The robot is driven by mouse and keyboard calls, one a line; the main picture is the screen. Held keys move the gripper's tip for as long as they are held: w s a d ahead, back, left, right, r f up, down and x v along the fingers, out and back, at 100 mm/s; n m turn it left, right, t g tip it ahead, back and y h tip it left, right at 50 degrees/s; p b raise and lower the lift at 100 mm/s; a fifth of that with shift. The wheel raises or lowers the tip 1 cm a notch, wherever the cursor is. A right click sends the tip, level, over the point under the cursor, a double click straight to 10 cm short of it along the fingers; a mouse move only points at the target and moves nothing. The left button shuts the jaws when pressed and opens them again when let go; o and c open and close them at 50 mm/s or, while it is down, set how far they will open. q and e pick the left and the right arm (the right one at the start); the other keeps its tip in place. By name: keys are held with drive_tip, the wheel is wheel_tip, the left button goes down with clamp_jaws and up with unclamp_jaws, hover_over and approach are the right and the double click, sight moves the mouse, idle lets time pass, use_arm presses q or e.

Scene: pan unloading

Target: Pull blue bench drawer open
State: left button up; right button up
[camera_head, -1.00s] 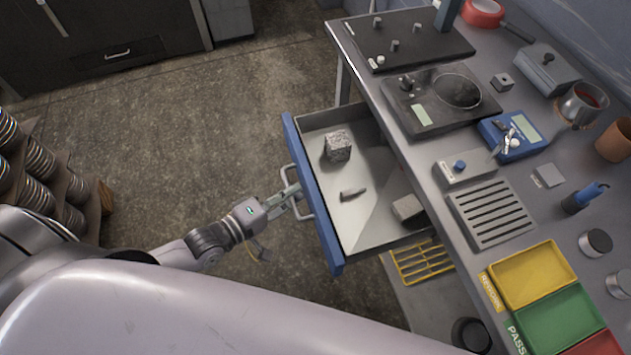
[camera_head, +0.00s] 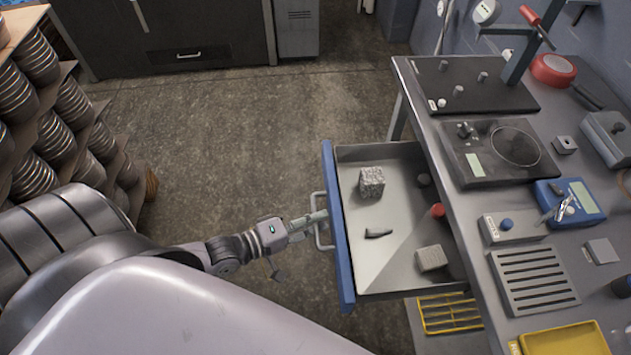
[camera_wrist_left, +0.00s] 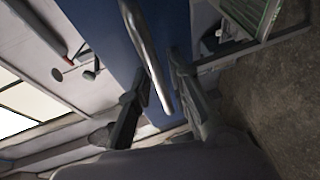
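The blue-fronted bench drawer (camera_head: 338,230) stands open from the bench, its grey tray showing. A metal bar handle (camera_head: 318,220) is on its front; it also crosses the left wrist view (camera_wrist_left: 147,50). My left gripper (camera_head: 316,217) is at this handle. In the left wrist view its two dark fingers (camera_wrist_left: 160,85) are spread, one on each side of the bar, with a visible gap. Whether either finger touches the bar is unclear. My right gripper is not in view.
The drawer holds a speckled cube (camera_head: 371,182), a small dark piece (camera_head: 378,233), a pale block (camera_head: 431,258) and a red item (camera_head: 438,210). The bench top (camera_head: 455,215) carries instruments and trays. A rack (camera_head: 62,135) stands at left. The floor between is clear.

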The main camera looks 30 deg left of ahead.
use_arm(q)
drive_tip(key=v, duration=1.2)
idle(0.6)
